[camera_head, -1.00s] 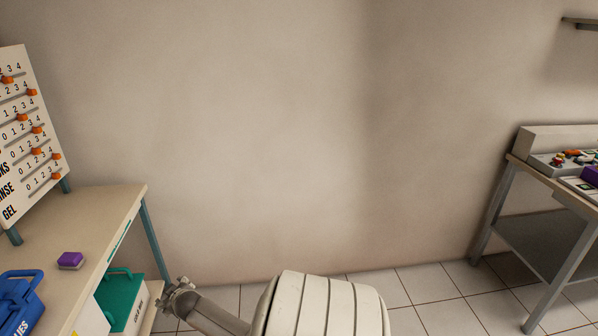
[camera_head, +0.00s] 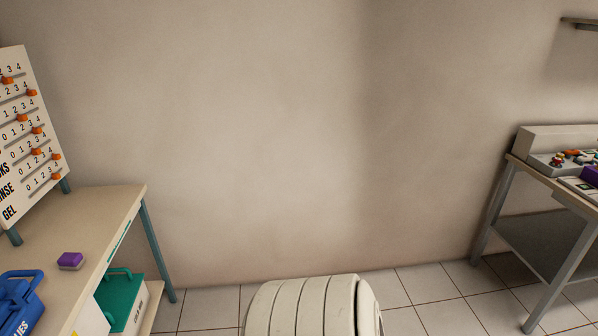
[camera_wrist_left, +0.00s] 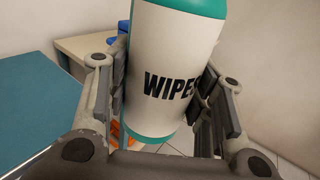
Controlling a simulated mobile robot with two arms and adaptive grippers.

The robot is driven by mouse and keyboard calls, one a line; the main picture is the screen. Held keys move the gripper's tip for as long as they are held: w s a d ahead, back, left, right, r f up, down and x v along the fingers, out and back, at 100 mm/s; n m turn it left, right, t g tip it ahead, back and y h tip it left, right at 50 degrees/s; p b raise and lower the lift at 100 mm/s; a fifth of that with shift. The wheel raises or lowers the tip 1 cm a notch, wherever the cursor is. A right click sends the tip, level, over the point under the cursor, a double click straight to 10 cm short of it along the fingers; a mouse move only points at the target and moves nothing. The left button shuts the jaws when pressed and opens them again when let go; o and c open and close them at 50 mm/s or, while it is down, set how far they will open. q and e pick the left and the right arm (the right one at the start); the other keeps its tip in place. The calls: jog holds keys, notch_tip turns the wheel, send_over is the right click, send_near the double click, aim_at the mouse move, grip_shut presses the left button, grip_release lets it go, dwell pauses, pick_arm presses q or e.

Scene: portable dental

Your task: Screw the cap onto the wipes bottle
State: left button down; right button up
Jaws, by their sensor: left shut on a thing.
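The wipes bottle (camera_wrist_left: 172,60) fills the middle of the left wrist view. It is white with teal bands at its top and base and the word WIPES on its side. My left gripper (camera_wrist_left: 165,95) is shut on it, with one finger along each side of the body. The bottle's upper end is cut off by the picture edge, so I cannot see whether a cap is on it. No loose cap can be made out in either view. The bottle, my left gripper and my right gripper are not in the head view.
In the head view a table (camera_head: 112,205) at left bears a slider board (camera_head: 30,140), a purple block (camera_head: 71,261) and a blue caddy (camera_head: 22,300). A teal bin (camera_head: 122,298) sits below. A metal table (camera_head: 545,170) stands at right.

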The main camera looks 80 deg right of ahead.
pick_arm(q)
jog(key=shift+r, duration=0.1)
jog(key=shift+w+a+y, duration=0.15)
jog(key=shift+a+y, duration=0.1)
jog(key=shift+y, duration=0.05)
jog(key=w+a+r+n+t+y, duration=0.1)
jog(key=a+n+t+y, duration=0.3)
jog(key=a+n+y, duration=0.4)
jog(key=a+r+y, duration=0.1)
jog(key=a+y, duration=0.2)
jog(key=a, duration=0.2)
jog(key=shift+w+a, duration=0.3)
jog(key=shift+w, duration=0.05)
